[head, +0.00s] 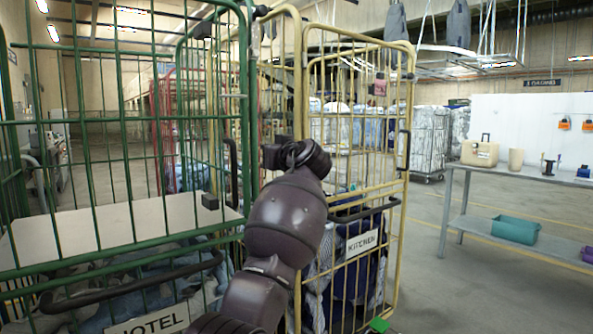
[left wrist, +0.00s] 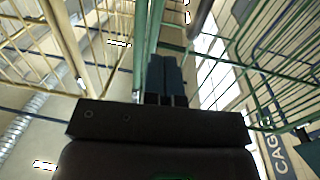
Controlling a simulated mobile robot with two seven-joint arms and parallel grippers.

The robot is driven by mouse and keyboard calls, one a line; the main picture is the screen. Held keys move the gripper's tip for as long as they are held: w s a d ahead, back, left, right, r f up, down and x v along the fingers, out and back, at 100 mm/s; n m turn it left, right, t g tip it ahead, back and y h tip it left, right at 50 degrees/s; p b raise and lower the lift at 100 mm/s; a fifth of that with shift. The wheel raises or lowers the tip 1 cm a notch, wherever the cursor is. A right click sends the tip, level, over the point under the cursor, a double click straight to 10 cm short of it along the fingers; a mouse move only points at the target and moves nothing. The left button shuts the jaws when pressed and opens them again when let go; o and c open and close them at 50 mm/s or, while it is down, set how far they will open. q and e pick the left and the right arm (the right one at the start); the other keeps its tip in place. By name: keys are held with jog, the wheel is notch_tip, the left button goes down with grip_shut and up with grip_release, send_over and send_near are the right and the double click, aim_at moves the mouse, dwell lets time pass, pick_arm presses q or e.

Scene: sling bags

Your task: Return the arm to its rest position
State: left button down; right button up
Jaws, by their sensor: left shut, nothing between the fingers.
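My left arm (head: 285,220) rises from the bottom middle of the head view, in front of the green cage and the yellow cage. In the left wrist view my left gripper (left wrist: 166,80) points up, its two dark fingers side by side, shut with nothing between them. Cage bars and the ceiling show around and beyond it. I cannot clearly make out the fingertips in the head view. My right gripper is in neither view.
The green HOTEL cage (head: 130,234) stands close at left, holding laundry. The yellow KITCHEN cage (head: 402,120) stands directly behind my arm. A grey table (head: 560,178) at right carries a beige case (head: 480,152); a teal bin (head: 515,229) is on its lower shelf. Floor between is clear.

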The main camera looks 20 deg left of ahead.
pick_arm(q)
jog(key=s+a+f+m+h, duration=0.2)
jog(key=s+f+m, duration=0.1)
jog(key=f, duration=1.1)
jog(key=s+a+f+m+h, duration=0.2)
jog(key=s+f+m, duration=0.1)
jog(key=f, duration=1.1)
jog(key=s+f+m+h, duration=0.4)
jog(key=s+f+h, duration=0.1)
jog(key=s+f, duration=1.6)
jog(key=s+d+f+m+g+h, duration=0.15)
jog(key=s+f, duration=0.25)
jog(key=s, duration=0.9)
jog(key=s+f+m+g+h, duration=0.1)
jog(key=s+f+h, duration=0.15)
jog(key=s, duration=1.15)
jog(key=s+d+r, duration=0.1)
jog(key=s+r, duration=0.1)
jog(key=s, duration=0.8)
notch_tip(320, 180, up, 10)
jog(key=n+p, duration=0.2)
jog(key=p, duration=1.2)
jog(key=shift+w+a+r+t, duration=0.2)
jog(key=shift+w+a+t, duration=0.15)
jog(key=shift+t, duration=0.1)
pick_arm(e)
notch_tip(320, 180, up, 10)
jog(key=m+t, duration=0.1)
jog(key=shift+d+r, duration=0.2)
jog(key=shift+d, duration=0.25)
